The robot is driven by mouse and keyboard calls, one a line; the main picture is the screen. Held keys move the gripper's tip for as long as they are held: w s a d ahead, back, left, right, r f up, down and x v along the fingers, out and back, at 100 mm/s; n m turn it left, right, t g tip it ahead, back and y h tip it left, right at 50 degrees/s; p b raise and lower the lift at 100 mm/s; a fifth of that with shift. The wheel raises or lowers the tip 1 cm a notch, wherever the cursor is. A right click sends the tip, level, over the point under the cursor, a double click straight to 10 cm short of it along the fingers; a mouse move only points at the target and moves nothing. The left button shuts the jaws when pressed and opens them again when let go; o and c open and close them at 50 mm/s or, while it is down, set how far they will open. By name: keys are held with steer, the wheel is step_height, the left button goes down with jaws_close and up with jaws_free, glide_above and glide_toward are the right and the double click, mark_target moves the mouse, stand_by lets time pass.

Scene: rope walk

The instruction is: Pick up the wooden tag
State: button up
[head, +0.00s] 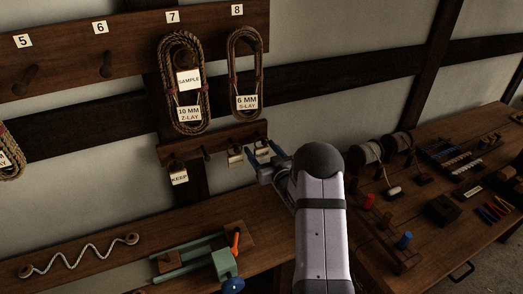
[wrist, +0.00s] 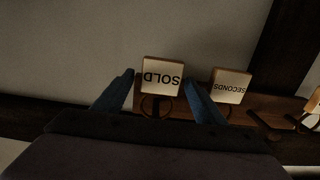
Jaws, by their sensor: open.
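Wooden tags with white faces hang from a short peg rail on the wall. In the wrist view, a tag reading SOLD (wrist: 162,76), upside down there, sits between the blue fingers of my gripper (wrist: 159,82). The fingers are open, one on each side of it, with no clear grip. A SECONDS tag (wrist: 231,86) hangs just right of the right finger. In the head view, my gripper (head: 266,157) is at the rail's right end, partly covering the SOLD tag. The SECONDS tag (head: 235,155) is just left of it, and a KEEP tag (head: 179,177) hangs farther left.
The peg rail (head: 215,142) runs along the wall. Rope coils (head: 184,100) and (head: 244,102) hang above it. A bench (head: 200,231) below holds a green tool (head: 185,258). Another table (head: 420,215) at right is crowded with spools and tools.

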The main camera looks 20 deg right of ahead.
steer(key=shift+c, duration=0.4)
steer(key=c, duration=1)
steer(key=shift+c, duration=0.2)
steer(key=shift+r, duration=0.1)
steer(key=shift+r+b, duration=0.6)
steer(key=shift+r, duration=0.05)
steer(key=s+b, duration=0.5)
steer(key=s, duration=1.3)
steer(key=shift+f, duration=0.15)
